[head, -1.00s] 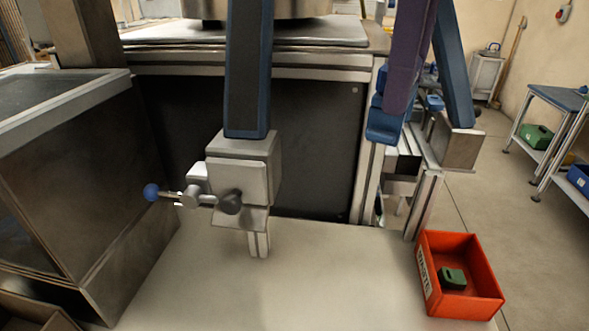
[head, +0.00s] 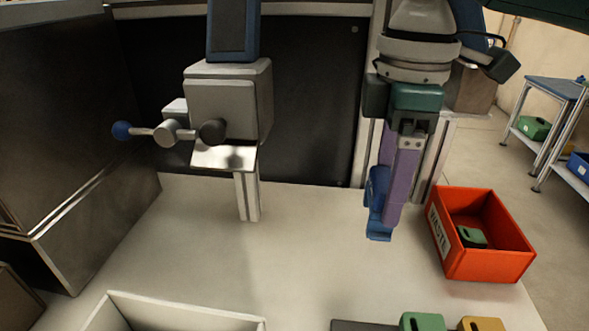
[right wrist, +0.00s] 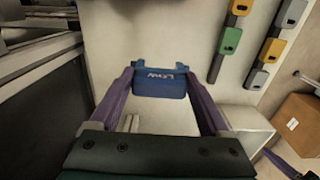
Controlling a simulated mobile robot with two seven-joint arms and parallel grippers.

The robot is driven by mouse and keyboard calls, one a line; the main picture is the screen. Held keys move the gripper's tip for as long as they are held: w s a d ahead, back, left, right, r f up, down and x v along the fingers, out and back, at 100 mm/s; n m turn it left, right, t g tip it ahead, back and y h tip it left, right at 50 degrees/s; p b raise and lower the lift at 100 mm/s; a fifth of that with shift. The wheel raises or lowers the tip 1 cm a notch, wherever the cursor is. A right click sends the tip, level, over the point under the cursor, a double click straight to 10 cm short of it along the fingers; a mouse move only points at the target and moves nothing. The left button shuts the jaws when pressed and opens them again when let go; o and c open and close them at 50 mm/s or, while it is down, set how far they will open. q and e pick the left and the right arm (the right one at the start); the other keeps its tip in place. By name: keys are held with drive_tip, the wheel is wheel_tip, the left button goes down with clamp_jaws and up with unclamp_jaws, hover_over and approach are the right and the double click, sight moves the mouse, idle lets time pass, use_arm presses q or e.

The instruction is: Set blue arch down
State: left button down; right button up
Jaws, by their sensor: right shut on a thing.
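The blue arch (head: 377,203) is between the purple fingers of my right gripper (head: 388,222), over the right part of the pale worktop (head: 310,245). In the right wrist view the blue arch (right wrist: 160,83) spans the gap between the fingertips of the right gripper (right wrist: 161,76), with white lettering on its face. The right gripper is shut on it and points down. Whether its lower edge touches the worktop is not clear. My left gripper is not in view.
A red waste bin (head: 455,245) with a green piece (head: 471,237) inside stands right of the arch. A grey press with a blue-knobbed lever (head: 228,105) stands left. Green (head: 422,322) and yellow (head: 482,324) blocks and a white tray (head: 185,308) line the front. The worktop's middle is clear.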

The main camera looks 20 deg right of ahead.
drive_tip(key=shift+f+b, duration=0.3)
drive_tip(key=shift+f, duration=2.7)
drive_tip(key=shift+f, duration=0.1)
drive_tip(key=o, duration=1.2)
drive_tip(key=shift+o, duration=0.2)
wheel_tip(320, 180, up, 12)
drive_tip(key=shift+r+p, duration=0.15)
drive_tip(key=shift+p, duration=0.3)
